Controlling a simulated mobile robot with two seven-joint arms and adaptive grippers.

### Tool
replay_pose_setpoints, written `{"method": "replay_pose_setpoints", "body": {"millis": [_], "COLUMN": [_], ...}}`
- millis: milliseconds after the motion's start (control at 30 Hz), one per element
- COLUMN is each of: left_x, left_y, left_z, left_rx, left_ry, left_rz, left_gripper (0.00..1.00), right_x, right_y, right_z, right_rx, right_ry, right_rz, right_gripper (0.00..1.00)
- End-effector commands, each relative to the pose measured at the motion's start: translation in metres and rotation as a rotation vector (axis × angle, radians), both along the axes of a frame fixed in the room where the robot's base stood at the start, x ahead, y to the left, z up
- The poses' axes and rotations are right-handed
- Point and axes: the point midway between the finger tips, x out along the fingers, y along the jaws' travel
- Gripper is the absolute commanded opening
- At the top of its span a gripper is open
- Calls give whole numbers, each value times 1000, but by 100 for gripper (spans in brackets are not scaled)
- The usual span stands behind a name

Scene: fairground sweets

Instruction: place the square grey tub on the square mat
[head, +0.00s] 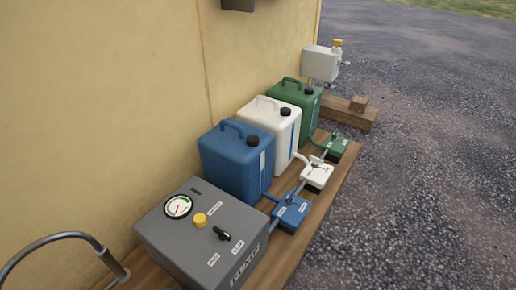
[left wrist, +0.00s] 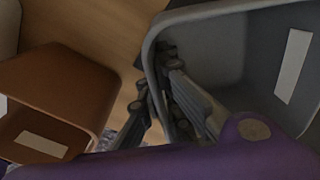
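In the left wrist view the square grey tub (left wrist: 220,50) is at the upper right, seen close up from above, with a white label on its inner wall. My left gripper (left wrist: 158,85) is at its left wall, with one finger inside the tub and the other outside. The fingers look closed on that wall. The lower part of the tub is partly hidden by the gripper and a purple shape in the foreground. The square mat shows in neither view. My right gripper is not in view.
An orange-brown tub (left wrist: 70,85) with a white label stands just left of the grey one, on a wooden surface (left wrist: 100,18). In the head view a grey pump box (head: 205,235) and blue, white and green canisters line a wall; gravel lies to the right.

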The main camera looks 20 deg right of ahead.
Motion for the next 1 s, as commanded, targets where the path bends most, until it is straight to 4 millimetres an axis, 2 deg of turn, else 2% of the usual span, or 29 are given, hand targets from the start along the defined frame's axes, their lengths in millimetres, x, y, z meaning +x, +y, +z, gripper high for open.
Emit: {"method": "replay_pose_setpoints", "body": {"millis": [33,133,433,533,667,800,1000], "left_x": [0,0,0,0,1,1,-1], "left_y": [0,0,0,0,0,0,0], "left_z": [0,1,1,9,32,65,104], "left_rx": [0,0,0,1,-1,-1,0], "left_ry": [0,0,0,-1,-4,-5,-3], "left_rz": [0,0,0,0,-1,-1,-1], "left_gripper": [12,23,23,23,23,23,23], "right_x": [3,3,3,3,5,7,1], "right_y": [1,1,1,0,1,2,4], "right_z": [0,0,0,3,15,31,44], "right_rx": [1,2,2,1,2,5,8], "right_ry": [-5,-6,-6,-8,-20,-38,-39], "right_rz": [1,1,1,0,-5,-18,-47], "right_gripper": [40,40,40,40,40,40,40]}}
